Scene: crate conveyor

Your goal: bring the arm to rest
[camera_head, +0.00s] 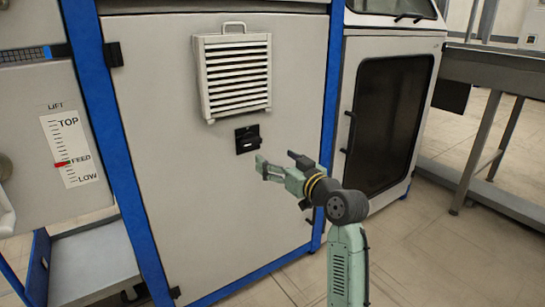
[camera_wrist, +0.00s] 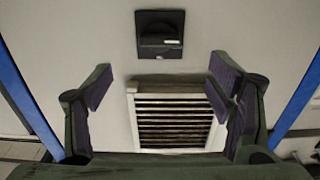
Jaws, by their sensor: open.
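My gripper (camera_head: 262,167) is at the end of my green arm, in front of the grey cabinet door. It is open and empty, with its two dark fingers (camera_wrist: 160,85) spread apart in the wrist view. A black rotary switch (camera_head: 247,139) sits on the door just above and to the left of the gripper in the head view. In the wrist view the switch (camera_wrist: 160,34) lies beyond the fingertips, at the top centre, with its handle lying crosswise. The fingers do not appear to touch it.
A louvred vent box (camera_head: 235,75) with a handle sticks out above the switch. Blue frame posts (camera_head: 101,130) flank the door. A lift scale (camera_head: 68,150) has its red pointer at FEED. A dark-windowed cabinet (camera_head: 388,125) and a grey conveyor (camera_head: 490,70) stand right. Floor at lower right is clear.

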